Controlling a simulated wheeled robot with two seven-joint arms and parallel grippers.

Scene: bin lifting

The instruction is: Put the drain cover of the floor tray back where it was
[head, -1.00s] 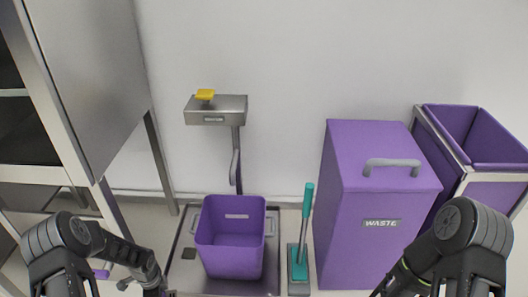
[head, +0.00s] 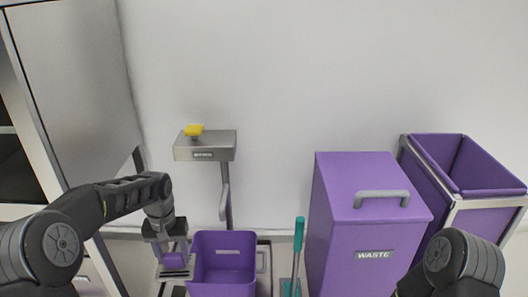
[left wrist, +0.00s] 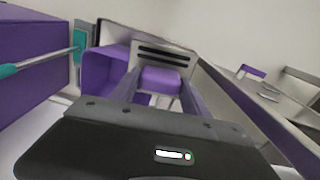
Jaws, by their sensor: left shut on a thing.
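My left gripper (head: 172,245) points down, just left of the purple bin, shut on the drain cover. The drain cover (head: 178,272) is a grey metal plate with dark slots and a purple block grip. In the left wrist view the drain cover (left wrist: 165,54) shows beyond the fingers, its purple grip between them (left wrist: 160,85). It hangs in the air. The floor tray (head: 264,265) shows only in part, beside the purple bin (head: 223,265); its drain opening is not visible now. My right gripper is out of view; only its arm shows at lower right.
The purple bin stands close to the right of the held cover. A teal-handled tool (head: 298,240) and a purple waste container (head: 365,225) stand farther right. A steel cabinet (head: 75,90) is at left.

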